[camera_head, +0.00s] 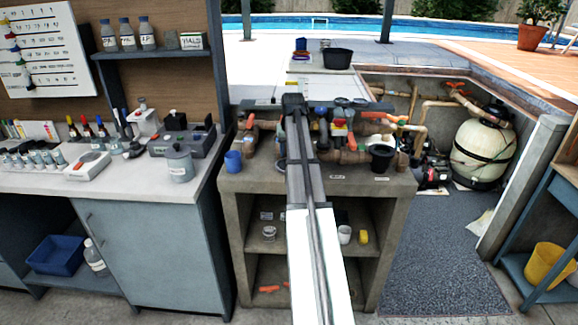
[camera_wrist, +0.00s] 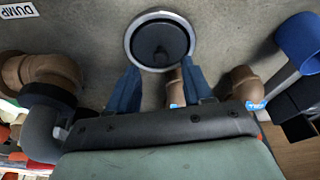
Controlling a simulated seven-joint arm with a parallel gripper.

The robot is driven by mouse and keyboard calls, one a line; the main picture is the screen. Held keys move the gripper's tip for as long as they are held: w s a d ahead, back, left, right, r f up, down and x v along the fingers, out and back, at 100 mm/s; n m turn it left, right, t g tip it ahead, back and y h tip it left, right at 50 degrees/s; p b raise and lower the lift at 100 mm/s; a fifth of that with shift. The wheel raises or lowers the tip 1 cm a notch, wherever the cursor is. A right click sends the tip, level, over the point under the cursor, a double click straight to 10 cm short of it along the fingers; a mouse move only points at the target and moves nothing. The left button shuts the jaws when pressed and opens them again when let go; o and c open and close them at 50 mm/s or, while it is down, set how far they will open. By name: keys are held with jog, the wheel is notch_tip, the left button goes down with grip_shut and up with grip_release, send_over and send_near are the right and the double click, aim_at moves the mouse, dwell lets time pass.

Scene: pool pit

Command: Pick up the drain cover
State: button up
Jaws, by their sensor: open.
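A round dark piece with a light grey rim (camera_wrist: 160,14) lies on the concrete top in the wrist view. It looks like the drain cover, but its dark middle could also be a hollow. My gripper (camera_wrist: 160,66) is open, with its two blue fingers apart at the near edge of this round piece. The fingers hold nothing. Whether they touch the rim is unclear.
Brown pipe fittings (camera_wrist: 243,84) stand close on both sides of the fingers. A blue cup (camera_head: 233,160) stands left on the concrete bench (camera_head: 240,182), and a black pot (camera_head: 382,158) right. A DUMP label (camera_wrist: 17,11) lies near the round piece.

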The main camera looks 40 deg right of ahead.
jog(key=x, duration=0.4)
jog(key=shift+w, duration=0.15)
grip_shut()
